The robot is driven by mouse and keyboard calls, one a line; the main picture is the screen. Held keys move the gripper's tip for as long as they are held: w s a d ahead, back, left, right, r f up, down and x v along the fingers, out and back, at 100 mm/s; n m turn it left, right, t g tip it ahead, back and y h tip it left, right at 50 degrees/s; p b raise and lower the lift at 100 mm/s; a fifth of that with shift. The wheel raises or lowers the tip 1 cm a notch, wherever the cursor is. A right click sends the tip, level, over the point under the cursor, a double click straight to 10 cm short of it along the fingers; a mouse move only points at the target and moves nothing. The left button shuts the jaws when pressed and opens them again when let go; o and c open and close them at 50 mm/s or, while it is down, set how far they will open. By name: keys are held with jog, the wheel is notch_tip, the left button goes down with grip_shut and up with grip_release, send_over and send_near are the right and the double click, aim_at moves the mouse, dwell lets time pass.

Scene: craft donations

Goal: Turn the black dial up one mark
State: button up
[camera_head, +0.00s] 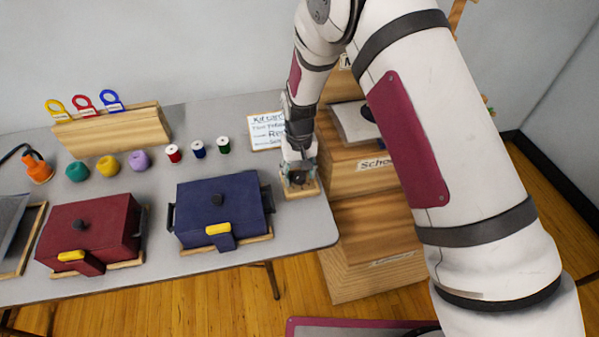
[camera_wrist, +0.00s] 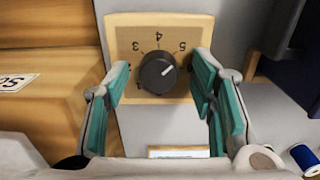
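The black dial (camera_wrist: 158,73) sits on a light wooden board (camera_wrist: 190,25) in the wrist view. Its white pointer line aims to the upper right, about at the 5. The marks 3, 4 and 5 are readable along the top; another mark at the lower left is partly covered by the dial. My gripper (camera_wrist: 160,78) is open, with one teal-padded finger on each side of the dial and gaps showing beside it. In the head view my gripper (camera_head: 299,174) is over the dial's board (camera_head: 302,191) at the table's right end, hiding most of the dial.
A navy box (camera_head: 222,205) stands left of the board, with a maroon box (camera_head: 90,228) further left. A white card (camera_head: 266,130) and thread spools (camera_head: 198,149) are behind. Wooden drawers (camera_head: 375,215) stand close to the right of the table.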

notch_tip(320, 180, up, 12)
dwell(0.7)
dwell(0.4)
notch_tip(320, 180, up, 11)
send_over(300, 176)
jog(key=s+d, duration=0.3)
jog(key=d, duration=0.3)
jog(key=s+d+r+m+t, duration=0.2)
jog(key=s+d+r, duration=0.5)
jog(key=r, duration=0.2)
jog(key=s+d+r, duration=0.1)
jog(key=s+d, duration=0.2)
jog(key=s, duration=0.3)
jog(key=s+d+r+t, duration=0.1)
jog(key=s+d+r, duration=0.1)
jog(key=s, duration=0.4)
jog(key=s+d+r+m+t, duration=0.1)
jog(key=s+d, duration=0.3)
jog(key=s, duration=0.3)
jog(key=shift+r, duration=0.2)
jog(key=shift+d, duration=0.1)
